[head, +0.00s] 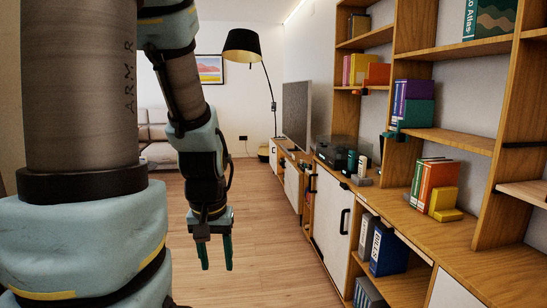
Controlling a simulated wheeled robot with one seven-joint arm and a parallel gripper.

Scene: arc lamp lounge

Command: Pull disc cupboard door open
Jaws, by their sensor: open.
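My gripper (216,262) hangs open and empty over the floor, left of the long wall unit, with its two green fingers pointing down. A white cupboard door (328,212) stands in the lower part of the unit, to the right of my gripper and well apart from it. It looks shut. A black upright handle (345,221) is near its right edge. Another black handle (312,184) shows at its left side. I cannot tell for sure which door is the disc cupboard's.
Open shelves with books (415,103) rise above the wooden counter (400,212). Blue and white binders (388,250) stand in an open lower bay. A television (296,115), a floor lamp (243,46) and a sofa (160,140) are farther back. The wooden floor (262,230) is clear.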

